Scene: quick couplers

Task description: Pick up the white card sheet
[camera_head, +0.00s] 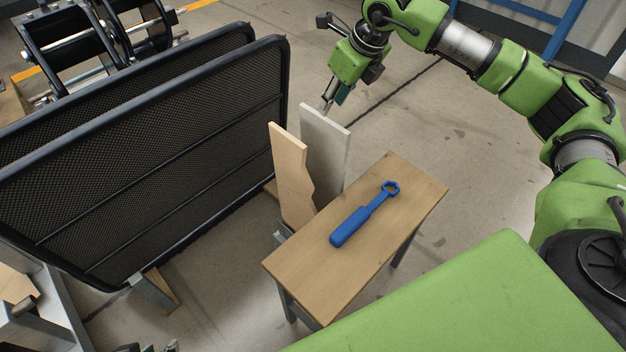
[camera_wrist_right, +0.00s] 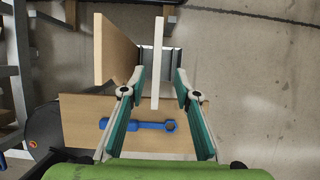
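The white card sheet (camera_head: 325,152) stands on edge behind the small table, beside a tan board. It also shows edge-on in the right wrist view (camera_wrist_right: 157,62). My right gripper (camera_head: 328,103) is at the top edge of the sheet in the head view. In the right wrist view the right gripper (camera_wrist_right: 160,76) is open. The sheet appears between its two teal fingers, with a gap on each side, so it is not gripped. A dark scrap at the bottom edge of the head view may be my left gripper (camera_head: 150,348); too little shows to tell its state.
The tan board (camera_head: 291,172) stands close left of the sheet. A small wooden table (camera_head: 385,215) holds a blue wrench (camera_head: 362,215). Large black mesh panels (camera_head: 190,135) stand at the left. The floor right of the sheet is clear.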

